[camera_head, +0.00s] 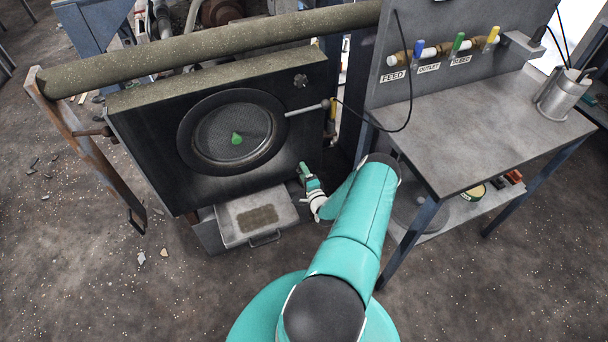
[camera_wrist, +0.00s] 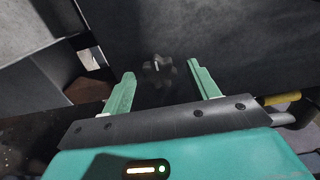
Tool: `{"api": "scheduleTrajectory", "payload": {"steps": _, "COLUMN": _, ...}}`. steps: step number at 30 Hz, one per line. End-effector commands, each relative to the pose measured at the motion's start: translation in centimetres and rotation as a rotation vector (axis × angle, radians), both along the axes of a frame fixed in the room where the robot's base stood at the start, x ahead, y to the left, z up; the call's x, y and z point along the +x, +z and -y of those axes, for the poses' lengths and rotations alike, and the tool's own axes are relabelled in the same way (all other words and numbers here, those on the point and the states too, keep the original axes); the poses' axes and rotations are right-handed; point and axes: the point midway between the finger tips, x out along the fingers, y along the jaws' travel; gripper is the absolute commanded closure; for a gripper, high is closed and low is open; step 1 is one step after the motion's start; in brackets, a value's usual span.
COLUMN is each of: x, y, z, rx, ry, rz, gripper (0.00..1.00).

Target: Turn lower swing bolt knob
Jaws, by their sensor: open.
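In the wrist view, the dark lower swing bolt knob (camera_wrist: 158,72), star-shaped with lobes, shows against the dark face of the screen housing. My gripper (camera_wrist: 161,70) is open, with one green finger on each side of the knob in the picture. I cannot tell how far the fingertips are from it. In the head view, my gripper (camera_head: 304,172) is at the lower right part of the dark housing (camera_head: 150,160). The lower knob is not distinct there. A second knob (camera_head: 300,80) is at the housing's upper right.
A grey tray (camera_head: 285,215) stands below. A metal table (camera_head: 480,130) with labelled valves stands close on the right. Open floor lies to the left.

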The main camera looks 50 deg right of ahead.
Motion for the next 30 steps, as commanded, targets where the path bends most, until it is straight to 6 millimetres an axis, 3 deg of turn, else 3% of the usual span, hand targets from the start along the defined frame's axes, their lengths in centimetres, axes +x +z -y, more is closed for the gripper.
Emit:
{"api": "scheduleTrajectory", "payload": {"steps": 5, "x": 0.0, "y": -0.01, "z": -0.02, "rx": 0.0, "ry": 0.0, "rz": 0.0, "gripper": 0.4}}
{"api": "scheduleTrajectory", "payload": {"steps": 12, "x": -0.02, "y": 0.0, "z": -0.03, "rx": 0.0, "ry": 0.0, "rz": 0.0, "gripper": 0.83}}
{"api": "scheduleTrajectory", "payload": {"steps": 22, "x": 0.04, "y": 0.03, "z": -0.09, "rx": -0.029, "ry": 0.002, "rz": -0.016, "gripper": 0.83}}
{"api": "scheduleTrajectory", "payload": {"steps": 30, "x": 0.09, "y": -0.01, "z": -0.19, "rx": -0.15, "ry": 0.004, "rz": -0.089, "gripper": 0.83}}
